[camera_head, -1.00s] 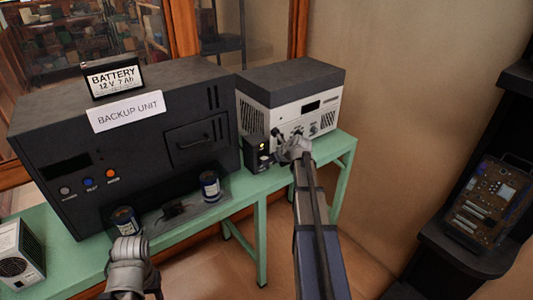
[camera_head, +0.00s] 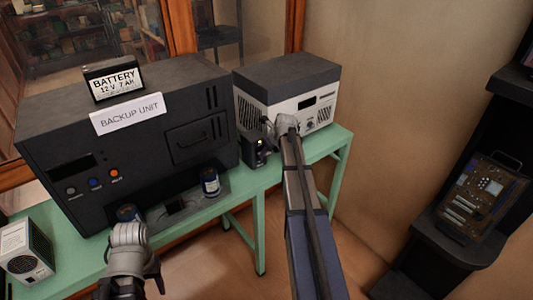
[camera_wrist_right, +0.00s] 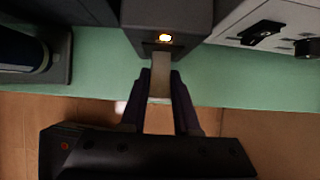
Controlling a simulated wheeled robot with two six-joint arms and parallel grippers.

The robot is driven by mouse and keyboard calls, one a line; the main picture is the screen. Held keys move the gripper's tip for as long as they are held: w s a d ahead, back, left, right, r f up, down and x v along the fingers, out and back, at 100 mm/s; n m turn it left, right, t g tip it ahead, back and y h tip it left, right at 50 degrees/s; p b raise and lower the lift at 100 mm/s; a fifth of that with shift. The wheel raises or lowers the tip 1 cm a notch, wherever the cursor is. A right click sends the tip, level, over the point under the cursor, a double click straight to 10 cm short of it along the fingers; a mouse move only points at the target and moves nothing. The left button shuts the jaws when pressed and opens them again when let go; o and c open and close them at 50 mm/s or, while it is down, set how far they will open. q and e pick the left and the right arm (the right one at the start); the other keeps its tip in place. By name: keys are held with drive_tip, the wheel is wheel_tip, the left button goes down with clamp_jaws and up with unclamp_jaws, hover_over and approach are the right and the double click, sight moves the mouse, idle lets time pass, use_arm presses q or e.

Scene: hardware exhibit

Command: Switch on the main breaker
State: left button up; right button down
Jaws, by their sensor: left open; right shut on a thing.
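A small dark box with a lit amber lamp (camera_head: 256,150), which looks like the breaker, stands on the green table between the backup unit and a white-fronted unit. In the right wrist view the box (camera_wrist_right: 165,20) has a pale grey lever (camera_wrist_right: 160,72) sticking out of its front, below the lamp. My right gripper (camera_wrist_right: 160,88) is shut on this lever, one dark finger on each side. In the head view the right gripper (camera_head: 271,128) is by the box, partly hidden by its own wrist. My left gripper (camera_head: 130,270) is open, low at the table's front edge, away from the box.
The large black backup unit (camera_head: 60,125) carries a battery (camera_head: 112,80) and a label. The white-fronted unit (camera_head: 312,110) is close right of the box. A dark shelf (camera_head: 440,235) stands far right.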

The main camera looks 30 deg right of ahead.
drive_tip(key=c, duration=0.6)
unclamp_jaws()
drive_tip(key=shift+w, duration=0.1)
drive_tip(key=shift+c, duration=0.2)
drive_tip(key=shift+r, duration=0.1)
drive_tip(key=p+v, duration=0.6)
drive_tip(key=v, duration=0.1)
drive_tip(key=shift+s+r+p, duration=0.25)
drive_tip(key=shift+p, duration=0.15)
